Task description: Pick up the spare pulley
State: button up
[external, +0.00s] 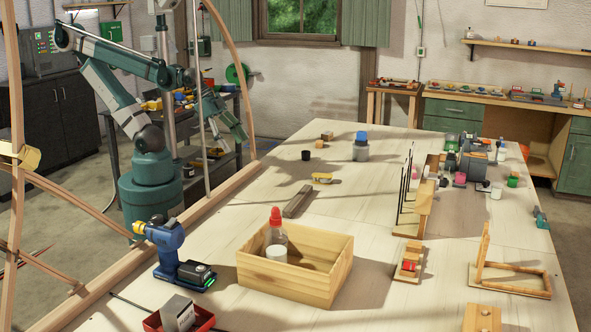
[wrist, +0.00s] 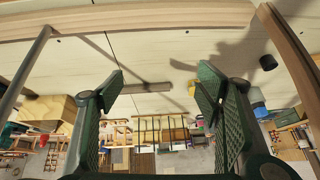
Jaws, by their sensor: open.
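I cannot single out the spare pulley with certainty in either view. A small yellow piece (external: 322,178) lies on the workbench (external: 350,225) in the external view, too small to identify surely.
Bent wooden laths (external: 226,20) and a long rail (external: 190,218) stand between my arm and the bench. A wooden box (external: 290,287) with a red-capped bottle, a blue drill (external: 170,250), a dark bar (external: 297,201) and a black cup (external: 306,155) occupy the bench. Its middle is fairly clear.

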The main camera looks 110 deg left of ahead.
jog(key=s+a+f+m+g+y+b, duration=0.1)
jog(key=s+a+f, duration=0.3)
jog(key=a+f, duration=0.15)
jog(key=s+a+f+g+y, duration=0.1)
jog(key=s+a+f, duration=0.3)
jog(key=a, duration=0.3)
jog(key=s+a+r+g+y+p, duration=0.1)
jog(key=s+a+r+y+p, duration=0.15)
jog(key=a+r+p, duration=0.5)
jog(key=s+a+r+g+y+p, duration=0.1)
jog(key=s+a+r+y+p, duration=0.2)
jog(key=a+r, duration=0.85)
jog(key=w+a+f+m+h+p, duration=0.1)
jog(key=w+f+m+h, duration=0.2)
jog(key=w, duration=0.8)
jog(key=w+f+m+h, duration=0.3)
jog(key=w+h, duration=0.1)
jog(key=w, duration=0.8)
jog(key=w+d+f+m+h, duration=0.1)
jog(key=w+d+f+m, duration=0.1)
jog(key=w, duration=0.5)
jog(key=w+d+f+m+g+h+p, duration=0.1)
jog(key=w+d+f+m+h, duration=0.1)
jog(key=w+d+f, duration=0.3)
jog(key=w+d+f+m+h, duration=0.2)
jog(key=w+d, duration=0.4)
jog(key=w, duration=0.4)
jog(key=shift+d+f+m+g+p, duration=0.25)
jog(key=shift+f+m+g+p, duration=0.05)
jog(key=shift+f+m, duration=0.65)
